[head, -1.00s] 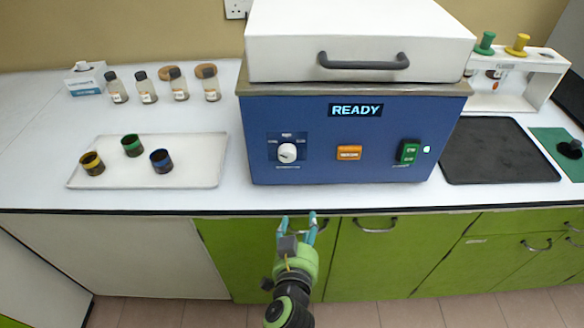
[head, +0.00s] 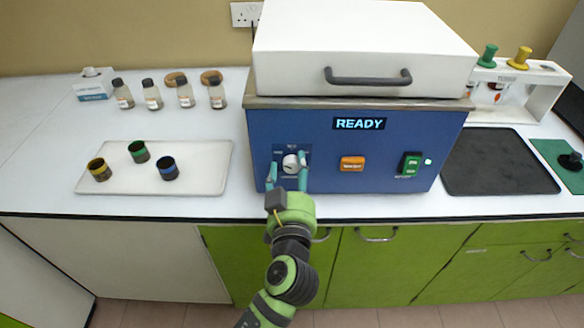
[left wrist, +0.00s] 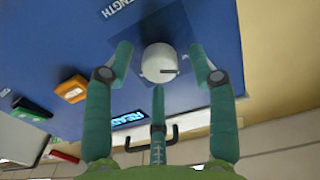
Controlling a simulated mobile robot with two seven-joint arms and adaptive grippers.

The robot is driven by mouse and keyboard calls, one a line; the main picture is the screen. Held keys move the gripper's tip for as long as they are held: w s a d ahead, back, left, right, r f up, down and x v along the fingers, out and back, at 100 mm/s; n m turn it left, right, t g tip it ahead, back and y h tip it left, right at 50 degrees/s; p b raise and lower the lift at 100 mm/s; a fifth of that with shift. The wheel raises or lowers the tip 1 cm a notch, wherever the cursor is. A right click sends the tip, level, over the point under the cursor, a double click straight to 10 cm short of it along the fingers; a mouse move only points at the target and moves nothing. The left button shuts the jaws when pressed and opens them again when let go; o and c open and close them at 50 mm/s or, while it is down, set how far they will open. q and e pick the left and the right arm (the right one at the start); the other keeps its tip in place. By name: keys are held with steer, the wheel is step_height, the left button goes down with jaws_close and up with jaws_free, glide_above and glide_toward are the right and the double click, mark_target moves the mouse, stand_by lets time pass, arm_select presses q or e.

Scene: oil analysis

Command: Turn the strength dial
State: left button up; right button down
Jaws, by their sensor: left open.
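The strength dial (head: 291,163) is a round white knob on the left of the blue front panel (head: 330,148) of the machine. It also shows in the left wrist view (left wrist: 159,63), between my fingers, with part of the word "STRENGTH" printed beyond it. My left gripper (head: 288,175) is open, its teal fingertips (left wrist: 160,62) on either side of the dial. There is a visible gap between the dial and each finger in the left wrist view. My right gripper is out of view.
An orange button (head: 352,163) and a green switch (head: 411,164) sit right of the dial. A white lid (head: 360,40) with a dark handle tops the machine. A tray (head: 205,178) with three coloured-rim cups and several bottles stand left. A black mat (head: 498,165) lies right.

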arm_select(q)
steer(key=c, duration=1.1)
steer(key=shift+c, duration=0.2)
steer(key=shift+m, duration=0.3)
steer(key=m, duration=0.4)
steer(key=shift+m+p, duration=0.3)
steer(key=shift+p, duration=0.1)
steer(key=m+p, duration=0.1)
steer(key=m, duration=0.5)
steer(key=shift+p, duration=0.4)
steer(key=shift+m, duration=0.4)
steer(key=o, duration=1.1)
steer(key=shift+o, duration=0.2)
